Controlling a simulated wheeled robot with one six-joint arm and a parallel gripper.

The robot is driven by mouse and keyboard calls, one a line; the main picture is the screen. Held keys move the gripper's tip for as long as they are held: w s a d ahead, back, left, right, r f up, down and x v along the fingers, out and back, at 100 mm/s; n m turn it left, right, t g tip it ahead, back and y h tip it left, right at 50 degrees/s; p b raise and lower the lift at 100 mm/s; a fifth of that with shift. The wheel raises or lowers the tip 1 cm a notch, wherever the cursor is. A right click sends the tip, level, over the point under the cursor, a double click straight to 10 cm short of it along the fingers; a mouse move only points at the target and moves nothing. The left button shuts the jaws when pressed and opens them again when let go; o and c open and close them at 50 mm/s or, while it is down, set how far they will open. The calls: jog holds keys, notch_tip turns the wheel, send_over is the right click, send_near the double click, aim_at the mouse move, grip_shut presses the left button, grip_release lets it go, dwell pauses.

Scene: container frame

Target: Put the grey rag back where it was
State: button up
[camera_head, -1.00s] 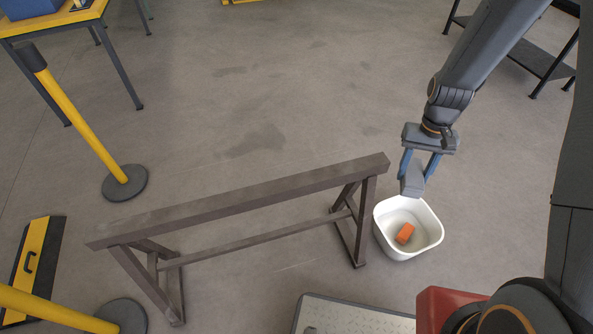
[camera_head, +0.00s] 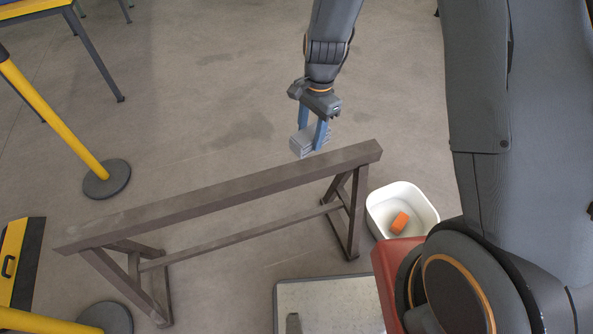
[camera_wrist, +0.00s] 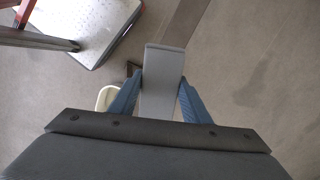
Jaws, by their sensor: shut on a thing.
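In the head view the rag hangs in the air near the right part of the brown trestle's top beam (camera_head: 230,195). I cannot tell the exact height of the rag over the beam.
A pale platform (camera_head: 330,300) lies in front. A yellow post (camera_head: 60,115) on a round base stands at the left. The floor behind the trestle is clear.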

aim_at(299, 133)
jog(key=a+m+b, duration=0.1)
jog(key=a+m, duration=0.2)
jog(key=shift+a+f, duration=0.15)
jog(key=shift+f, duration=0.05)
jog(key=shift+s+a+f+m, duration=0.1)
jog(key=shift+a+f+m, duration=0.05)
jog(key=shift+f+m, duration=0.15)
notch_tip(299, 133, down, 9)
jog(key=shift+f+p, duration=0.15)
jog(key=shift+p, duration=0.3)
jog(key=shift+f, duration=0.2)
jog(key=o, duration=1)
jog(key=shift+r, duration=0.1)
